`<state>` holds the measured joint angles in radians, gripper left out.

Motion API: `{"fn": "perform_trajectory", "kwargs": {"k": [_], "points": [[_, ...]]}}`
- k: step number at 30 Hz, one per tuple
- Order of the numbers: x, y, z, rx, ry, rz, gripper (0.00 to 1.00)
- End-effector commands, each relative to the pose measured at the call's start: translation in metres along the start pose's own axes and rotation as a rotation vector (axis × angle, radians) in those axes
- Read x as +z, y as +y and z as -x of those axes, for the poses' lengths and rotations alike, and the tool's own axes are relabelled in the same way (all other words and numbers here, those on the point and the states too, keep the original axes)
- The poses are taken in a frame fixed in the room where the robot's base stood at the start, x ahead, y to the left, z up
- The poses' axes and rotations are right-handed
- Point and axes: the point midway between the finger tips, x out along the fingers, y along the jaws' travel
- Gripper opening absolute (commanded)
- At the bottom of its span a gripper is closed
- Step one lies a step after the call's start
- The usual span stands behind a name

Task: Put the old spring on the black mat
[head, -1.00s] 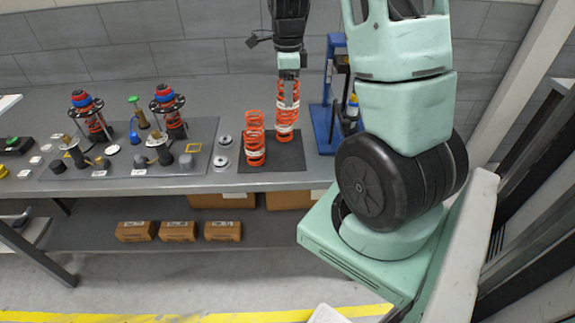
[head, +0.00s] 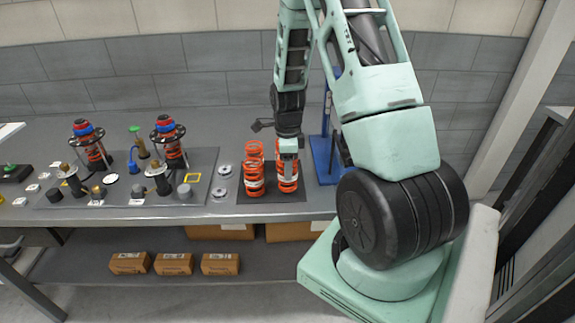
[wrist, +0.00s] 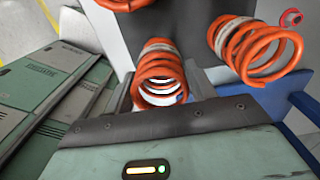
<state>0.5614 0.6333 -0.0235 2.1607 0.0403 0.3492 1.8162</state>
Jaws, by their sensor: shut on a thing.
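My gripper (head: 288,163) points down and is shut on the right-hand orange spring (head: 287,184), which has a pale band. This spring is upright over the right part of the black mat (head: 268,198), its lower end at or just above the mat; I cannot tell which. My gripper hides its upper part. A second orange spring (head: 254,170) stands upright on the mat's left part, just left of my gripper. In the wrist view, the held spring (wrist: 160,72) is at the centre and the other spring (wrist: 258,45) is upper right, apart from it. Both springs look alike.
Left of the mat, small metal discs (head: 223,170) lie on the bench, beside a grey board (head: 130,198) with two strut assemblies and small parts. A blue stand (head: 325,168) is close on the mat's right. Cardboard boxes (head: 174,264) are on the lower shelf.

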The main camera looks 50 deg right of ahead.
Motion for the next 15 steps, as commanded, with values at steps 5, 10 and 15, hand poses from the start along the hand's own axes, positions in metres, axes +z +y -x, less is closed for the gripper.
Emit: {"fn": "perform_trajectory", "kwargs": {"k": [5,10,15], "points": [[0.0001,-0.0003,-0.0086,-0.001,-0.001,-0.001,0.19],[0.0002,-0.0004,-0.0085,-0.002,-0.001,0.0,0.19],[0.0001,-0.0002,-0.0118,-0.001,-0.001,0.0,0.61]]}}
